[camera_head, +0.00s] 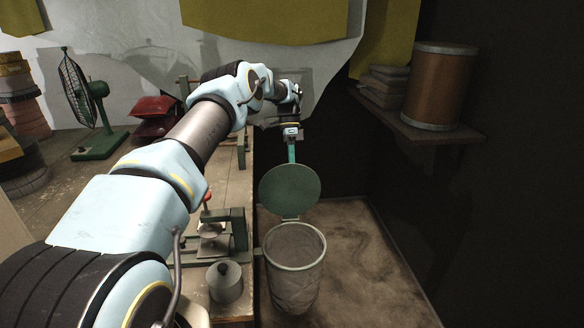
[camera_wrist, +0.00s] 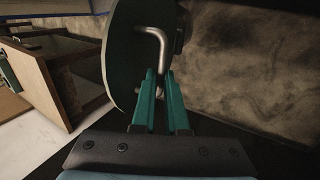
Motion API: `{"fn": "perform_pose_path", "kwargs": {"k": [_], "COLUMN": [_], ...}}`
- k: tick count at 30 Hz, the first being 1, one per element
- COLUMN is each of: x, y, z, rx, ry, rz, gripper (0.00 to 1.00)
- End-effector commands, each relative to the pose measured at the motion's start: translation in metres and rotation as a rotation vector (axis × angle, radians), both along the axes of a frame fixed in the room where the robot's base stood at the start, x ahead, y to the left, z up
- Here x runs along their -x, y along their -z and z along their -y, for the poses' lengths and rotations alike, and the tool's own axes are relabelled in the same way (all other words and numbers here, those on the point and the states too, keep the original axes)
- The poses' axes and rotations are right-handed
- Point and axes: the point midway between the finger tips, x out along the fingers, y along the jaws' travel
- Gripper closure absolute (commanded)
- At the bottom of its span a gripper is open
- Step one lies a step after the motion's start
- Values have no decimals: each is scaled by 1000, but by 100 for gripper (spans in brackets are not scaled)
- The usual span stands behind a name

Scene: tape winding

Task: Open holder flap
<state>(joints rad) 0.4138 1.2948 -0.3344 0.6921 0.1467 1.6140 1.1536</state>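The holder is a round bin with a green rim (camera_head: 325,250) and a grey liner, standing on the floor beside the bench. Its round dark green flap (camera_head: 290,190) is raised and stands roughly upright at the rim's far-left side, so the mouth is uncovered. In the wrist view the flap (camera_wrist: 122,50) shows as a dark disc with a bent metal handle (camera_wrist: 154,42). My gripper (camera_head: 291,158) is just above the flap. Its teal fingers (camera_wrist: 160,72) are close together, with the handle's end between the tips.
The wooden bench (camera_head: 240,190) runs along the bin's left, with a green metal fixture (camera_head: 238,232) and a grey lidded pot (camera_head: 225,282) at its near edge. A wall shelf (camera_head: 425,130) at the right carries a brown drum (camera_head: 438,85). The floor right of the bin is clear.

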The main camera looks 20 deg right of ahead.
Motion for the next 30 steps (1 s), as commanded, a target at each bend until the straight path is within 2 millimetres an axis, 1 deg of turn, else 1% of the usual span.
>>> {"fn": "perform_pose_path", "kwargs": {"k": [1,6,9,17,20,23,30], "x": [0,0,0,0,-1,-1,-1], "y": [6,4,3,1,-5,-19,-65], "z": [-4,-3,-2,-1,-1,-1,-1], "rx": [-11,-7,-5,-2,-1,-1,0], "ry": [0,-1,-1,0,0,0,-1], "rz": [-5,-3,-2,-1,2,3,3], "gripper": [88,69,59,59,59,59,59]}}
